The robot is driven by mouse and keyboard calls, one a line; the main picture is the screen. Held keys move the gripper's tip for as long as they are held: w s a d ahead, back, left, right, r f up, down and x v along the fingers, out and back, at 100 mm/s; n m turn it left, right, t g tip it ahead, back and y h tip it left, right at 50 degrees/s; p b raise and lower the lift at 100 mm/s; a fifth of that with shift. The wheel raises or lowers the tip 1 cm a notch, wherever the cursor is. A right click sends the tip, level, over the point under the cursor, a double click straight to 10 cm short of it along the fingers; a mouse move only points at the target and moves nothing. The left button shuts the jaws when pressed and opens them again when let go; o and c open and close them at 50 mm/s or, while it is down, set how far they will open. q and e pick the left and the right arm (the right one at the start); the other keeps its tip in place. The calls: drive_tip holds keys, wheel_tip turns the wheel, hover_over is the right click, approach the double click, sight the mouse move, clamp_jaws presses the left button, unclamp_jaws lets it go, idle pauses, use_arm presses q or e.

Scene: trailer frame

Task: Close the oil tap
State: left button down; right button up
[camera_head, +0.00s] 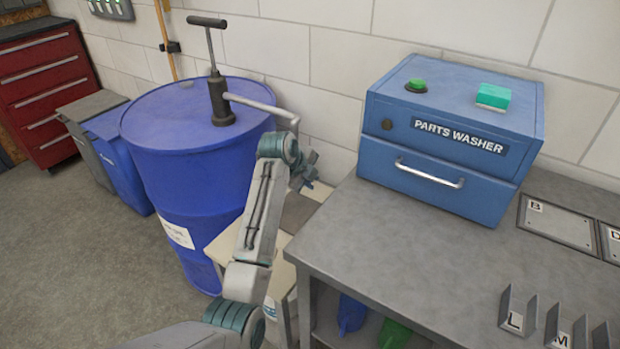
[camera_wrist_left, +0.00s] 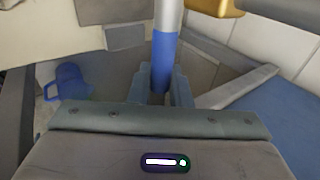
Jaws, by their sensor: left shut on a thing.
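My left gripper (camera_head: 308,172) is beside the blue drum, near the end of the pump's spout (camera_head: 265,107). In the left wrist view its jaws (camera_wrist_left: 161,92) are shut on a lever with a blue sleeve (camera_wrist_left: 164,52) and a bare silver part above it. A brass-coloured piece (camera_wrist_left: 213,5), which looks like part of the oil tap, shows at the top edge. How the lever joins it is out of view. In the head view my arm and gripper hide the tap and lever. My right gripper is not in view.
The blue drum (camera_head: 190,165) with a hand pump (camera_head: 218,90) stands left of my arm. A grey workbench (camera_head: 390,245) with a blue parts washer (camera_head: 450,135) is on the right. A blue jug (camera_head: 350,313) and a green one (camera_head: 394,334) are under the bench.

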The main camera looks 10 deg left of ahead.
use_arm(q)
drive_tip(key=shift+f, duration=0.1)
drive_tip(key=c, duration=1.4)
unclamp_jaws()
drive_tip(key=shift+s+a+r, duration=0.15)
drive_tip(key=shift+s+r, duration=0.05)
drive_tip(key=shift+r, duration=0.25)
drive_tip(key=v, duration=0.9)
drive_tip(key=shift+s+a+r+b, duration=0.1)
drive_tip(key=shift+s+r+b, duration=0.15)
drive_tip(key=shift+r+b, duration=0.05)
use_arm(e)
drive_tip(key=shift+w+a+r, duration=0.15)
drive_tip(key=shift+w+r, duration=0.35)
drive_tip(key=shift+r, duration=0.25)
